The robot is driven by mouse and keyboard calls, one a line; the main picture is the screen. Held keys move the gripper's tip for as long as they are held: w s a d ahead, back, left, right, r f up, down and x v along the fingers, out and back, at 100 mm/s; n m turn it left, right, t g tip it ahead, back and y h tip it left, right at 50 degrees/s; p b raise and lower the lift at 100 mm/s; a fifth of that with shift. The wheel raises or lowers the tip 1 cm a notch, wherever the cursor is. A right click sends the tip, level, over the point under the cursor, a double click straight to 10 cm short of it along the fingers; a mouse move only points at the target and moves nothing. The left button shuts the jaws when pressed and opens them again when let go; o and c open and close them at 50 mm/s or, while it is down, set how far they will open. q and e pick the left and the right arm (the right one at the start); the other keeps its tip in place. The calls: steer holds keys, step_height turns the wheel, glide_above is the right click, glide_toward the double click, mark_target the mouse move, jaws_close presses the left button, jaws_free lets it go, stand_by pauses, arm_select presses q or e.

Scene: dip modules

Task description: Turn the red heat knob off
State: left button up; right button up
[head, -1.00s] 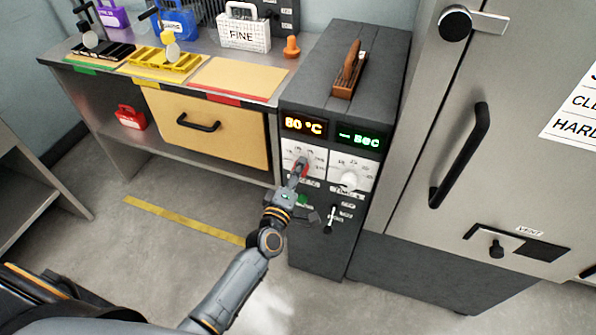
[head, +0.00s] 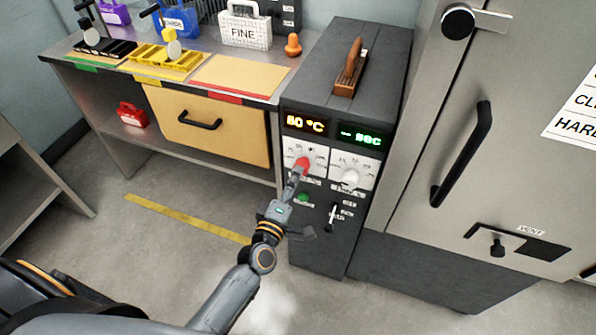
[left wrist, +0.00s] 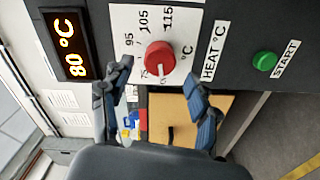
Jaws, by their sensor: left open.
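The red heat knob (head: 303,163) is on the white dial plate of the dark grey heater unit. In the left wrist view the knob (left wrist: 160,58) shows a pale pointer mark on its lower-left side, near the 75 mark. The orange temperature display (head: 305,124) reads 80 °C. My left gripper (head: 295,182) is just below and in front of the knob. In the left wrist view its two fingers (left wrist: 157,82) are spread apart, with the knob beyond them and nothing held. My right gripper is not in view.
A white knob (head: 349,178) sits to the right of the red one, under a green display (head: 361,138). A steel cabinet (head: 450,150) stands close on the right.

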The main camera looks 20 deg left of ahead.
arm_select(q)
steer(key=s, duration=0.7)
steer(key=shift+s, duration=0.3)
steer(key=shift+a, duration=0.1)
steer(key=s+f+m+g, duration=0.3)
steer(key=s+f, duration=0.1)
steer(key=f, duration=0.5)
steer(key=s+f+m+g+h, duration=0.1)
steer(key=s+f+m+g, duration=0.2)
steer(key=f, duration=0.7)
steer(key=s+f+m+g, duration=0.25)
steer(key=s+f, duration=0.25)
steer(key=f, duration=0.4)
steer(key=s+a+f+m+g, duration=0.2)
steer(key=s+f, duration=0.3)
steer(key=s, duration=0.3)
steer(key=s+a+f+m+g+y, duration=0.1)
steer(key=s+f+m+g, duration=0.2)
steer(key=s+f, duration=0.3)
steer(key=s+a+f+m+g, duration=0.2)
steer(key=s+f+m+g, duration=0.1)
steer(key=s, duration=0.9)
step_height(320, 180, down, 3)
steer(key=shift+s+a+r+m+y, duration=0.15)
steer(key=shift+s+a+m+y, duration=0.05)
steer(key=shift+a+m+y, duration=0.2)
steer(key=shift+g, duration=0.25)
steer(key=shift+c, duration=0.5)
